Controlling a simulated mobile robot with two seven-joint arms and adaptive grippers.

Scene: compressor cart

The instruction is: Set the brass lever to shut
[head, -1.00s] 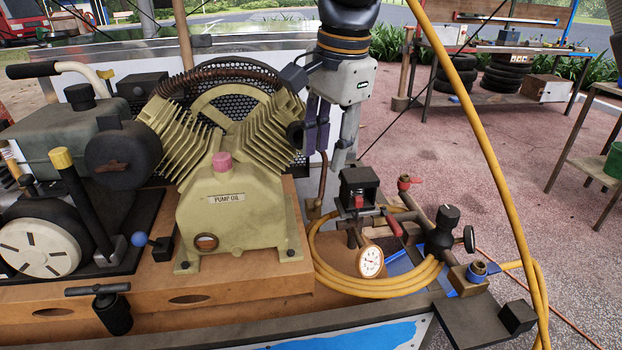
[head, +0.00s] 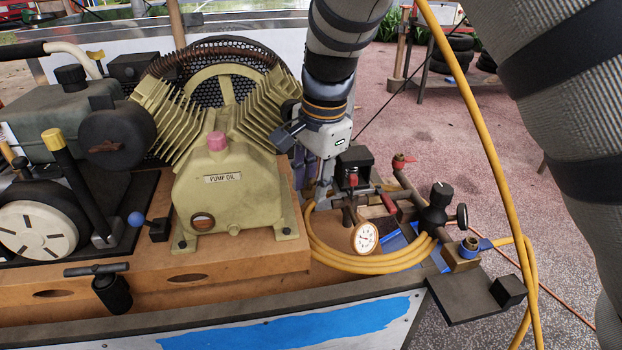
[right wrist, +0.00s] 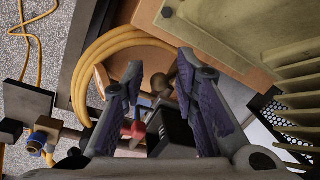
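I cannot pick out the brass lever for certain. The pipe fittings right of the pump carry a red-handled valve (head: 403,160), a black box with a red part (head: 353,163) and a brass block with a blue part (head: 462,257). My right gripper (head: 314,196) points down between the pump and these fittings. In the right wrist view my right gripper (right wrist: 158,84) is open. A rounded brownish piece (right wrist: 160,82) shows between its fingertips, with a red part (right wrist: 137,130) and the black box (right wrist: 170,135) behind. No hold shows. My left gripper is not in view.
The yellow-green pump (head: 230,190) stands close left of my right gripper. A coiled yellow hose (head: 350,264) lies around the fittings, with a white-faced gauge (head: 365,238) in front. A yellow hose (head: 470,120) crosses on the right. My grey arm fills the right edge.

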